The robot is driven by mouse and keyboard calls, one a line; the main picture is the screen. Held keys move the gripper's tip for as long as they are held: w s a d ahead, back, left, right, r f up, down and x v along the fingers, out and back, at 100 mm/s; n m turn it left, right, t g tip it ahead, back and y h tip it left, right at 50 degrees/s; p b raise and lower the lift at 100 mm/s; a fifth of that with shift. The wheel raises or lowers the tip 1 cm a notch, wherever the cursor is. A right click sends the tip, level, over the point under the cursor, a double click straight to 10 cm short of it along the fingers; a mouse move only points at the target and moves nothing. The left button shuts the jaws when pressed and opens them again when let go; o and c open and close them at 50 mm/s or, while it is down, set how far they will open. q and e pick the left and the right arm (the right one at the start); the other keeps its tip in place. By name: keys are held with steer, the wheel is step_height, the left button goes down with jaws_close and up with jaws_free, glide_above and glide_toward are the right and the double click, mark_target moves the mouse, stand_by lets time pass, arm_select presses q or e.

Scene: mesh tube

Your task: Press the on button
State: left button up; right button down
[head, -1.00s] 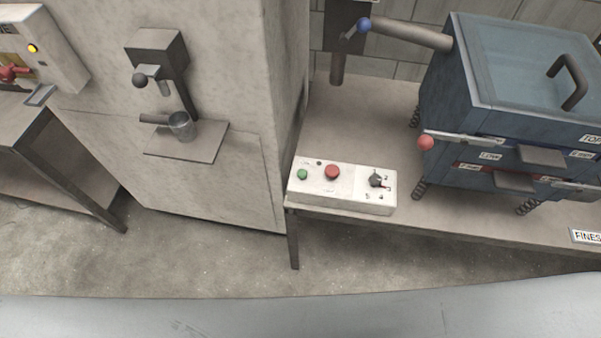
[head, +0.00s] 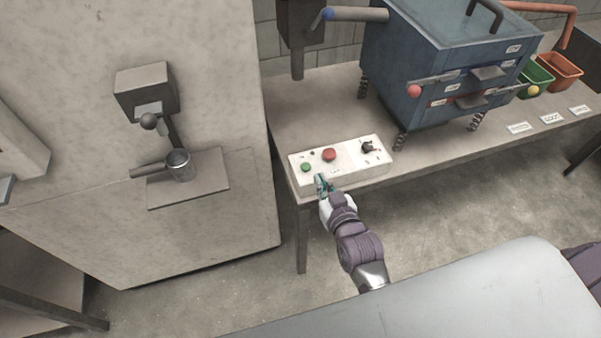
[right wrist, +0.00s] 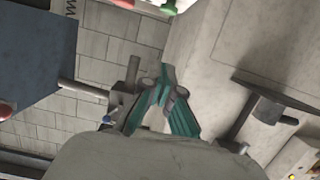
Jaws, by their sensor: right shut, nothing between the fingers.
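The white control box (head: 350,172) sits on the front left corner of the table. It has a green button (head: 306,167) at its left end, a larger red button (head: 329,155) beside it and a black knob (head: 367,146) at its right. The labels are too small to read. My right gripper (head: 319,180) is shut and empty, its teal fingers at the box's front edge, just below and right of the green button in the head view. In the right wrist view the green button (right wrist: 169,8) is at the top edge, apart from the fingertips (right wrist: 167,68). My left gripper is not in view.
A blue machine (head: 425,75) on spring legs stands behind and right of the box. A concrete block with a dispenser (head: 147,95) and a metal cup (head: 178,166) is at the left. Green and orange bins (head: 560,72) are at the far right. Floor in front is clear.

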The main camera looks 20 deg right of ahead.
steer(key=b, duration=0.8)
glide_above(306, 167)
steer(key=s, duration=0.1)
steer(key=f, duration=0.3)
steer(key=shift+s+d+f, duration=0.1)
steer(key=shift+s+f, duration=0.05)
steer(key=shift+s, duration=0.05)
step_height(306, 167, down, 2)
steer(key=shift+s+f+b, duration=0.1)
steer(key=shift+f+b, duration=0.05)
steer(key=shift+b, duration=1)
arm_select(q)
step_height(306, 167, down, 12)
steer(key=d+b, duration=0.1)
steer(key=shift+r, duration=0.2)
arm_select(e)
steer(key=shift+s+f, duration=0.1)
steer(key=shift+f, duration=0.4)
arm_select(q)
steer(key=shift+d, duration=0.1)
